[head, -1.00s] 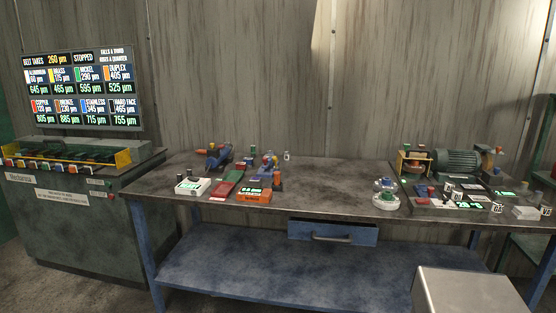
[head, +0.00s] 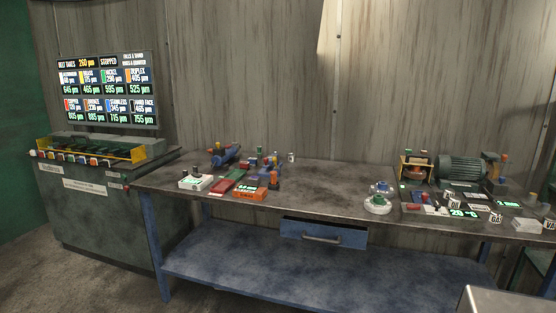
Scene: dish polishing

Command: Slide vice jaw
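On the left half of the workbench stand two small blue devices. One blue device (head: 226,156) is at the back left, and a smaller blue device (head: 268,166) with coloured knobs is to its right. Either could be the vice; at this distance I cannot tell which, nor make out a sliding jaw. A red flat piece (head: 224,186) and an orange box with a lit display (head: 250,194) lie in front of them. My gripper is not in view.
The workbench (head: 330,183) has a clear stretch in its middle. A round white-and-blue device (head: 378,202) and a green motor (head: 461,170) stand to the right. A machine cabinet (head: 92,211) is at left under a lit board (head: 107,90). A drawer (head: 324,234) hangs below the top.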

